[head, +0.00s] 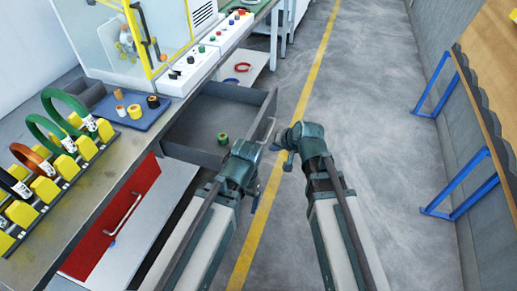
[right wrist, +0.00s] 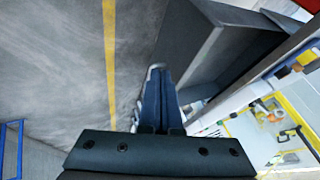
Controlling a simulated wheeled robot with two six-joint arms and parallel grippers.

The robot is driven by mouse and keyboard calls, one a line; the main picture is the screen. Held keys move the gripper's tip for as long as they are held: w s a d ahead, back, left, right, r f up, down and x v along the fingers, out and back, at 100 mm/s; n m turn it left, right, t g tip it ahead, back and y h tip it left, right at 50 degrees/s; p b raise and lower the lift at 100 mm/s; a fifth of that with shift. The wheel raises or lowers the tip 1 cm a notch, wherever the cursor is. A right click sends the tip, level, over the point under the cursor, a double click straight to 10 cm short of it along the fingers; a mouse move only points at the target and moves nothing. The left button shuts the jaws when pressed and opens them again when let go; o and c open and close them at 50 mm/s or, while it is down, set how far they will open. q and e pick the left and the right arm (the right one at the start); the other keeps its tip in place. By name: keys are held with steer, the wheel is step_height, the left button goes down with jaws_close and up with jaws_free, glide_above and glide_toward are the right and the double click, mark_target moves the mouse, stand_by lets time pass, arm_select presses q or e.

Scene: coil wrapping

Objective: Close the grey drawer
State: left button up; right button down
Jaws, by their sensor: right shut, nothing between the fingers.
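The grey drawer (head: 205,115) is pulled out from under the workbench, and its inside shows in the head view. A small green-and-yellow roll (head: 223,138) lies in it. My right gripper (head: 284,154) is just outside the drawer's front, to its right. In the right wrist view its fingers (right wrist: 157,70) are together and empty, beside the drawer's dark outer face (right wrist: 205,40). I cannot tell whether they touch it. My left gripper (head: 256,150) is at the drawer's near front corner; its fingers are not clear.
The workbench (head: 100,205) holds a rack with green, orange and black coils (head: 50,150) and a blue tray (head: 130,110) with small rolls. Below is a red drawer front (head: 115,215). Open floor (head: 380,130) lies right, with blue wall brackets (head: 465,190) beyond.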

arm_select(q)
step_height(320, 180, down, 8)
steer(key=b, duration=0.7)
steer(key=shift+b, duration=0.35)
arm_select(e)
steer(key=w+a+f, duration=0.6)
steer(key=a+f, duration=0.1)
steer(key=f, duration=0.1)
steer(key=shift+w+a, duration=0.1)
steer(key=shift+a, duration=0.05)
